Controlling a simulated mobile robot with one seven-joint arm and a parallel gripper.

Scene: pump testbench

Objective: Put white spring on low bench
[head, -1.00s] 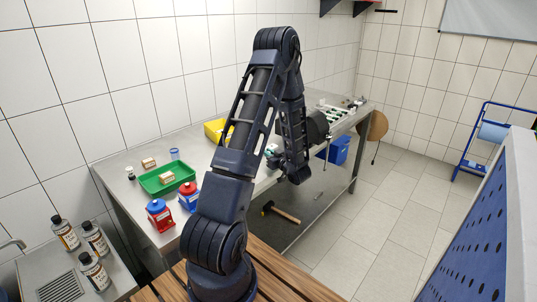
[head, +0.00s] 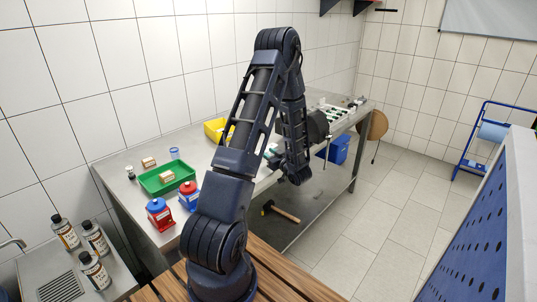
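I cannot make out a white spring in the head view. A low wooden slatted surface (head: 287,275) shows at the bottom, beside the base of my arm; it may be the low bench. My arm rises in the middle of the picture and bends down over the steel workbench's front edge. My gripper (head: 284,164) is at its lower end, largely hidden behind the arm links. Its fingers do not show clearly, so I cannot tell whether it holds anything.
The steel workbench (head: 130,202) carries a green tray (head: 152,187), red and blue containers (head: 160,214) and a yellow bin (head: 213,128). A hammer (head: 282,211) lies on its lower shelf. Several bottles (head: 66,233) stand left. A blue perforated panel (head: 478,235) is right; the tiled floor between is clear.

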